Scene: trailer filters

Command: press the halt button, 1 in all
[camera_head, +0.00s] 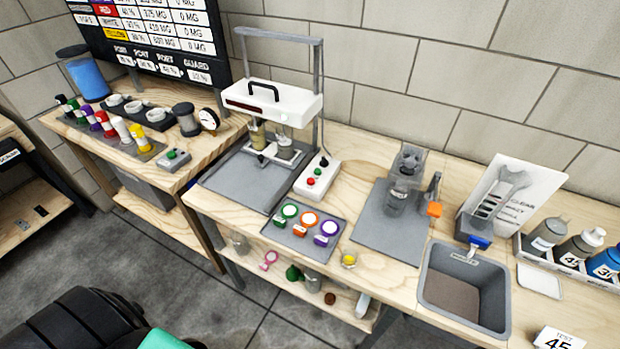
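A white control box (317,177) stands on the bench at the right foot of a white machine (272,103). A smaller grey box (173,159) on the left bench also has a green and a red button. I cannot read a halt label on either box. Neither of my grippers shows in the head view.
Coloured lids (309,219) lie on a grey mat in front of the machine. A clear filter housing (404,172) stands on another mat, left of a grey sink bin (463,285). Bottles (546,235) stand at right.

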